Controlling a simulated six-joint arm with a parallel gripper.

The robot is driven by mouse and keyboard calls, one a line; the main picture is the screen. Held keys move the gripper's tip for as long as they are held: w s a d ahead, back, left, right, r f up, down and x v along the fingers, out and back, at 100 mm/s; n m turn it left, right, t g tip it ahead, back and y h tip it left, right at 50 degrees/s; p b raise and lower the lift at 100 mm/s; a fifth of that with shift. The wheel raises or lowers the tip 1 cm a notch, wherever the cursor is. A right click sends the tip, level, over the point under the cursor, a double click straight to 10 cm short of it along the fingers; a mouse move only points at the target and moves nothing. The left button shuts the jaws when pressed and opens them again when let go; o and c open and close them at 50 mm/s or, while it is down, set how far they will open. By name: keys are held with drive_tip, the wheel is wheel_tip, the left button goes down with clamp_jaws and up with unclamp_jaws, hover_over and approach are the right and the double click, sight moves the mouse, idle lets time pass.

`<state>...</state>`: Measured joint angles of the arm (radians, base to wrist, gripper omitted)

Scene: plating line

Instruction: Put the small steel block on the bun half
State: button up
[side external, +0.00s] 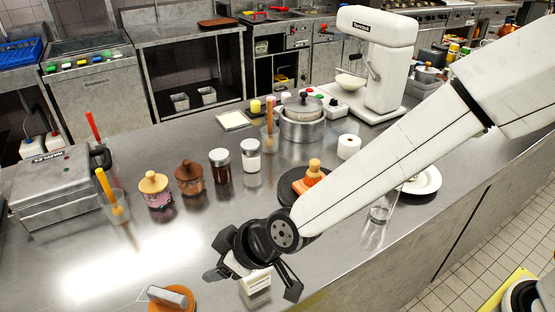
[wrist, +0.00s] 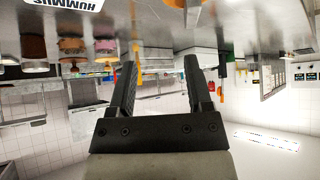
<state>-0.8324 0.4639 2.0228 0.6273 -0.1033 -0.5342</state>
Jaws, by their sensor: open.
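A small steel block (side external: 167,295) lies flat at the bottom left of the side external view. It appears to rest on a round orange-brown piece, which looks like the bun half (side external: 187,305); the frame's bottom edge cuts this piece off. My gripper (side external: 252,279) is to the right of both, apart from them, low over the front of the counter. In the wrist view its two dark fingers (wrist: 160,68) are spread with nothing held between them. Neither the block nor the bun half can be made out in the wrist view.
A HUMMUS label (wrist: 65,3) shows in the wrist view. Jars (side external: 220,166), a contact grill (side external: 60,185) and a dark plate (side external: 291,184) stand behind.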

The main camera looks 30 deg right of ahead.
drive_tip(key=w+d+m+h, duration=0.2)
drive_tip(key=d, duration=1)
drive_tip(key=s+d+m+g+h, duration=0.1)
drive_tip(key=s+d+m+h, duration=0.1)
drive_tip(key=d, duration=1.1)
drive_tip(key=s+d+f+m+g+h, duration=0.1)
drive_tip(key=s+d+m+g, duration=0.1)
drive_tip(key=s+d+m, duration=0.2)
drive_tip(key=s+d, duration=0.3)
drive_tip(key=d, duration=0.5)
drive_tip(key=shift+s+d+g+h, duration=0.3)
drive_tip(key=shift+d+h, duration=0.05)
drive_tip(key=shift+h, duration=0.05)
